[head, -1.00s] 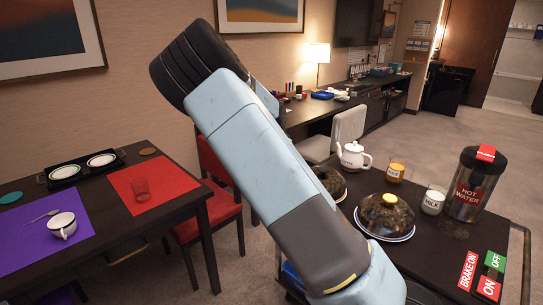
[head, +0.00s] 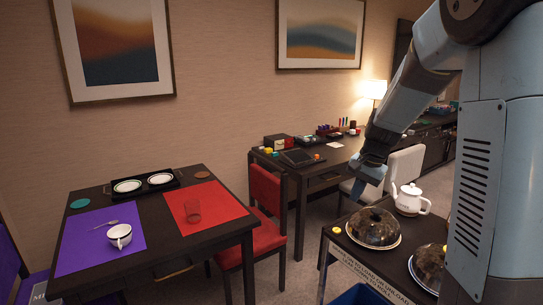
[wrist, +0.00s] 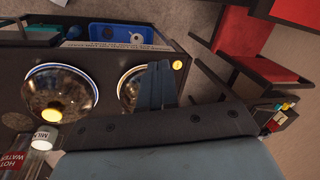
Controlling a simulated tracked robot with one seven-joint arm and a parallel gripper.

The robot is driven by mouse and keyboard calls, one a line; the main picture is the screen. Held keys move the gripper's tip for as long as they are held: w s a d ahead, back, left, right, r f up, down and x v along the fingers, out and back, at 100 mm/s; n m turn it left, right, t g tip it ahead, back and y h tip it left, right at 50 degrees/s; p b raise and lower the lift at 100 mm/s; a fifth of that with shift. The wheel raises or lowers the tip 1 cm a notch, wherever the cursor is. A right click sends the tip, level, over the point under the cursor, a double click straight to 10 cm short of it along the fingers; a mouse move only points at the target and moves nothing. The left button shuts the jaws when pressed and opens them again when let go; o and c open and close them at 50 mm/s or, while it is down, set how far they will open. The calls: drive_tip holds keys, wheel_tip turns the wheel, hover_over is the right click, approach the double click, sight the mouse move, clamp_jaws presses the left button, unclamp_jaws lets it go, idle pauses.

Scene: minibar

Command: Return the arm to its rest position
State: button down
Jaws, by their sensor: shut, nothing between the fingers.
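My arm comes down from the upper right in the head view, bent. My gripper (head: 360,188) hangs at its end above the far left part of the dark serving trolley (head: 340,240), near the white teapot (head: 409,202). In the wrist view the two dark fingers (wrist: 156,84) lie together with nothing between them. They overlap one domed plate (wrist: 129,91) in that picture; a second domed plate (wrist: 60,90) shows to its left. I cannot tell the height of the fingers above the trolley.
A red chair (head: 262,190) stands between table and desk (head: 340,155). A blue bin (wrist: 105,34) is beside the trolley.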

drive_tip(key=s+r+n+t+h, duration=0.1)
drive_tip(key=s+r, duration=0.4)
drive_tip(key=s, duration=0.8)
drive_tip(key=s+r+n+t+h, duration=0.1)
drive_tip(key=s+r+n, duration=0.5)
drive_tip(key=s, duration=0.7)
drive_tip(key=shift+s+a+r+n+t, duration=0.15)
drive_tip(key=shift+s+a+n+t, duration=0.25)
drive_tip(key=shift+t, duration=0.5)
drive_tip(key=shift+w+a, duration=0.1)
drive_tip(key=shift+w, duration=0.05)
idle(2.2)
